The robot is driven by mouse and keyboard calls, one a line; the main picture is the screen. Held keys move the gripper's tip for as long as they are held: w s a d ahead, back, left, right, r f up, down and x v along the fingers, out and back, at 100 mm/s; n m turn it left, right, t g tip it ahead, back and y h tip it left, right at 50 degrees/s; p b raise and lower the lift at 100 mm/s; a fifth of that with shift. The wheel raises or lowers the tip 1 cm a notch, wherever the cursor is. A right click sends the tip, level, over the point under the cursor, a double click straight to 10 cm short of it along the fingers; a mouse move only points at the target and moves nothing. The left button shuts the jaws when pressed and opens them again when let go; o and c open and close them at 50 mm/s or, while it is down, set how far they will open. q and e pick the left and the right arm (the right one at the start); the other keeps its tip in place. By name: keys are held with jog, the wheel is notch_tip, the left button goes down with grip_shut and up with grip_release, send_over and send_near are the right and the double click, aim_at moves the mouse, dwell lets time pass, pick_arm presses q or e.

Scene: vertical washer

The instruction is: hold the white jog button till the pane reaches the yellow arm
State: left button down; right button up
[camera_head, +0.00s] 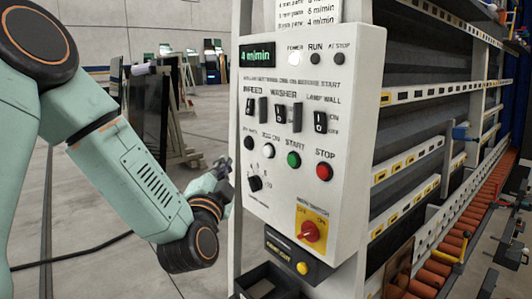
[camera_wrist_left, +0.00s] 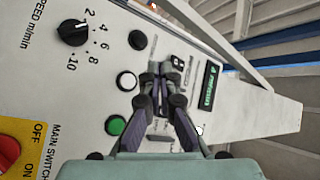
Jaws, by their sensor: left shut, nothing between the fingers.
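The white jog button (camera_head: 269,151) is on the control panel, between a black button and the green START button (camera_head: 293,159). In the left wrist view the white button (camera_wrist_left: 126,81) is to the left of my fingertips, uncovered. My left gripper (camera_head: 224,166) is at the panel's left edge, shut and empty. Its closed fingertips (camera_wrist_left: 167,70) point at the panel face, and I cannot tell how far off it they are. A small yellow piece (camera_head: 447,254), possibly the yellow arm, is beside the orange rollers. I cannot make out the pane. My right gripper is not in view.
The panel (camera_head: 345,100) also carries the red STOP button (camera_head: 324,171), a speed knob (camera_head: 255,183) and a red main switch (camera_head: 310,231). The washer's frame and orange rollers (camera_head: 485,205) extend to the right. Glass racks stand behind my left arm.

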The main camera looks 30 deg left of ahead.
aim_at(268, 151)
pick_arm(q)
jog(key=w+d+b, duration=0.2)
jog(key=w+d, duration=0.1)
jog(key=w, duration=0.5)
jog(key=shift+d+b, duration=0.2)
jog(key=shift+b, duration=0.1)
dwell(1.3)
jog(key=shift+w+d, duration=0.1)
jog(key=shift+w, duration=0.2)
